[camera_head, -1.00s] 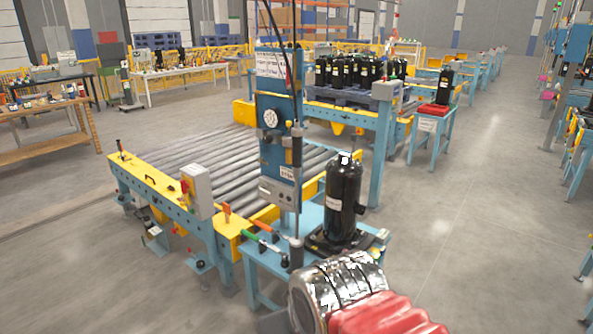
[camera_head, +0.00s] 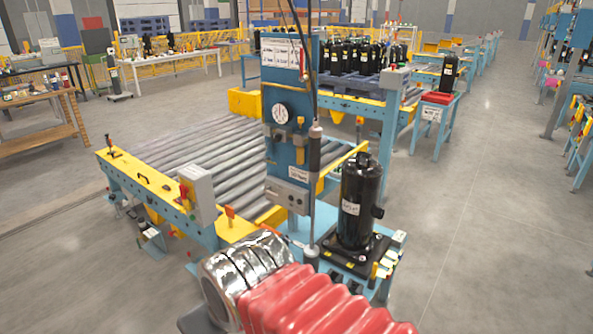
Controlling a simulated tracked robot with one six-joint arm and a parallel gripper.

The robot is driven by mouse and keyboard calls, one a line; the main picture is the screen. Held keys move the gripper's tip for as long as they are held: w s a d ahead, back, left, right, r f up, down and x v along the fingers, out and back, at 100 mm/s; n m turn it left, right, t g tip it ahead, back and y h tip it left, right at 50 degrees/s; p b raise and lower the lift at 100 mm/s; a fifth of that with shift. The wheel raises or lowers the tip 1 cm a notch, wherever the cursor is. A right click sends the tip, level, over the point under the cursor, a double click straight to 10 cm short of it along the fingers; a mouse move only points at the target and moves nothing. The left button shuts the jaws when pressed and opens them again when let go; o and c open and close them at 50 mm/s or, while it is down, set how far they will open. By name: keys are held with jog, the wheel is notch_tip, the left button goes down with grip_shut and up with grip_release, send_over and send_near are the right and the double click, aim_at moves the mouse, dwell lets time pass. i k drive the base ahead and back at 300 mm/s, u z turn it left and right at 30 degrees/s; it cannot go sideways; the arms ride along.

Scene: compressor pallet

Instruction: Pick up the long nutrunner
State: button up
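A long, thin tool hangs upright from a cable in front of the blue station panel; it looks like the long nutrunner (camera_head: 315,150). It has a dark grip and a thin shaft, and its lower end reaches down near the bench top beside the black compressor (camera_head: 360,200). My arm, with a silver section and a red bellows, crosses the bottom middle, in front of and below the tool. My gripper's fingers cannot be made out. The arm is apart from the tool's upper part in the picture and hides part of the bench.
The blue panel (camera_head: 287,120) carries a gauge and stands behind the tool. The compressor stands on the blue bench to its right. A roller conveyor (camera_head: 205,165) with yellow rails lies to the left. A compressor pallet (camera_head: 345,85) is behind. Open floor (camera_head: 480,220) lies to the right.

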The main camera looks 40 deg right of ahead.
aim_at(310, 250)
jog(key=z, duration=0.25)
jog(key=i, duration=1.2)
jog(key=z, duration=0.65)
